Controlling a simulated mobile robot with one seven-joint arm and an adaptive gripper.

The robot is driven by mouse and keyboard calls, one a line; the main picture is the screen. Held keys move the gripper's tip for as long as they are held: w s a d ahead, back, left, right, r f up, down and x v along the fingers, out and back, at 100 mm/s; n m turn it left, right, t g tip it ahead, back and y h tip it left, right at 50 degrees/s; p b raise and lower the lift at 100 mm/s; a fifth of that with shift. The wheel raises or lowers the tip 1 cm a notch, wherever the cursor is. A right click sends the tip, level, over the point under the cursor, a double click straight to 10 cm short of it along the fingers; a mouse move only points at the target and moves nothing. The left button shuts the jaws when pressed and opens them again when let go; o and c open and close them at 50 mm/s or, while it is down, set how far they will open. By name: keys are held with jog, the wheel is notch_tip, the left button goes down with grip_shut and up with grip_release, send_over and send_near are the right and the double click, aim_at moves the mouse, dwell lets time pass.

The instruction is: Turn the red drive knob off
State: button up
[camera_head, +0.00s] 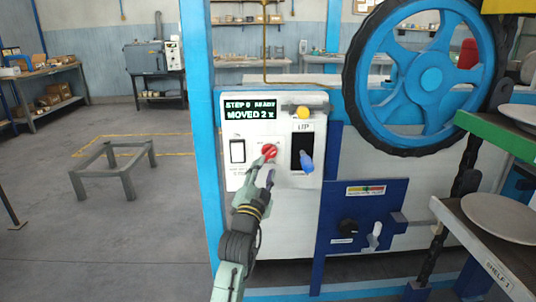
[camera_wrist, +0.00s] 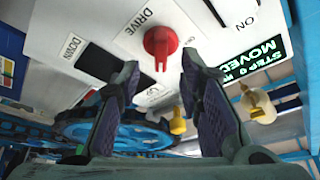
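The red drive knob (camera_head: 269,151) is on the white control panel (camera_head: 240,195), between a white rocker switch and a black slot with a blue-handled lever. In the wrist view the knob (camera_wrist: 160,42) sits below the DRIVE label, beyond the fingertips and centred between them. My gripper (camera_head: 262,180) is just below and in front of the knob. In the wrist view my gripper (camera_wrist: 157,75) has its two fingers spread, with nothing held between them. I cannot tell whether a fingertip touches the knob.
A blue lever (camera_head: 306,160) is right of the knob and a yellow knob (camera_head: 303,113) is above it. The display (camera_head: 249,109) reads "STEP 0 READY, MOVED 2 x". A large blue wheel (camera_head: 431,80) and a shelf with plates (camera_head: 495,218) are at right. A low metal frame (camera_head: 113,170) stands left.

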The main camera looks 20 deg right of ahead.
aim_at(269, 157)
jog(key=p+x, duration=0.1)
jog(key=x, duration=0.4)
jog(key=shift+w+d, duration=0.1)
jog(key=shift+c, duration=0.5)
grip_shut()
